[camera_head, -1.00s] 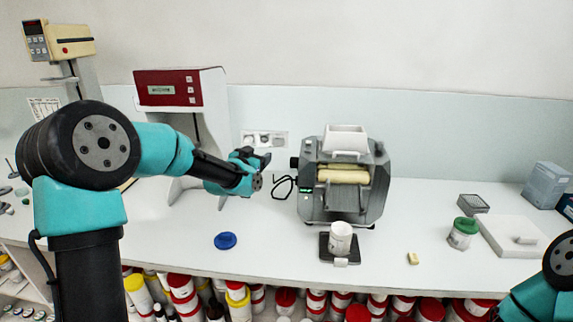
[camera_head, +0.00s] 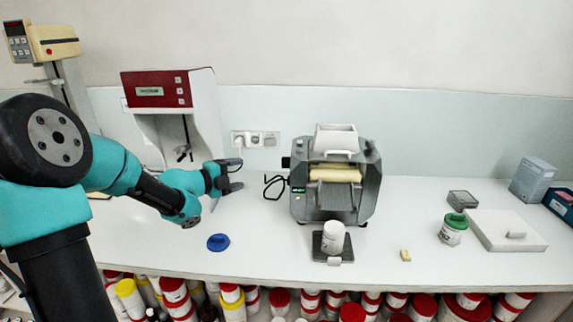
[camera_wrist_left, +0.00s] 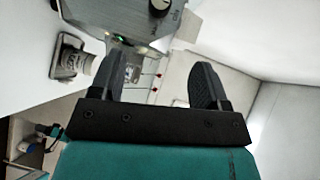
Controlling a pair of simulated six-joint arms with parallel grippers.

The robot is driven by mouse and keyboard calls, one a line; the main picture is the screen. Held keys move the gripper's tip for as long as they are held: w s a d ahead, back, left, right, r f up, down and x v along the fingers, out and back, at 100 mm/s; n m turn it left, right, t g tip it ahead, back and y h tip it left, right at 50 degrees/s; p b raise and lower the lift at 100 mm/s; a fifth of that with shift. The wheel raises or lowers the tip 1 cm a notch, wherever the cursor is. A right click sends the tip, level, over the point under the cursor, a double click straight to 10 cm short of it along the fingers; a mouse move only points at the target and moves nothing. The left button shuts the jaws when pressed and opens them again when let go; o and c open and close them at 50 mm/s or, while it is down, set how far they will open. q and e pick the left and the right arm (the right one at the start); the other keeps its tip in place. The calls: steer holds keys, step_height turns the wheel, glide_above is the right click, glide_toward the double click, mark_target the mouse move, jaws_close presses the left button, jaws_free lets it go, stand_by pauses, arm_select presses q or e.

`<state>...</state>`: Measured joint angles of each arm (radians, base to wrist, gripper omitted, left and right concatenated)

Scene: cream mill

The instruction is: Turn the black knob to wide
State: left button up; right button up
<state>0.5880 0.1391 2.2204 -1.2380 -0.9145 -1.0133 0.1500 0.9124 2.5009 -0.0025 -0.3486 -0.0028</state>
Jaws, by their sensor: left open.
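The grey mill (camera_head: 362,205) with cream rollers (camera_head: 335,173) stands on the white bench. The black knob (camera_head: 286,162) sticks out from its left side, and a round black knob with a pale mark (camera_wrist_left: 160,6) shows at the top of the left wrist view on the mill's grey face. My left gripper (camera_head: 236,176) is open and empty, left of the mill and apart from the knob. Its two dark fingers also show spread in the left wrist view (camera_wrist_left: 157,68). My right gripper is out of view.
A white jar (camera_head: 333,238) stands on a black plate in front of the mill. A black cable loop (camera_head: 273,187) lies between my left gripper and the mill. A blue lid (camera_head: 218,242) lies in front. A red-topped machine (camera_head: 155,90) stands behind left. Bench right of the mill has free room.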

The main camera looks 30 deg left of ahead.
mark_target(286, 163)
arm_select(q)
steer(key=x, duration=1.7)
steer(key=shift+w, duration=0.2)
steer(key=shift+c, duration=0.4)
steer(key=c, duration=0.8)
steer(key=shift+c, duration=0.2)
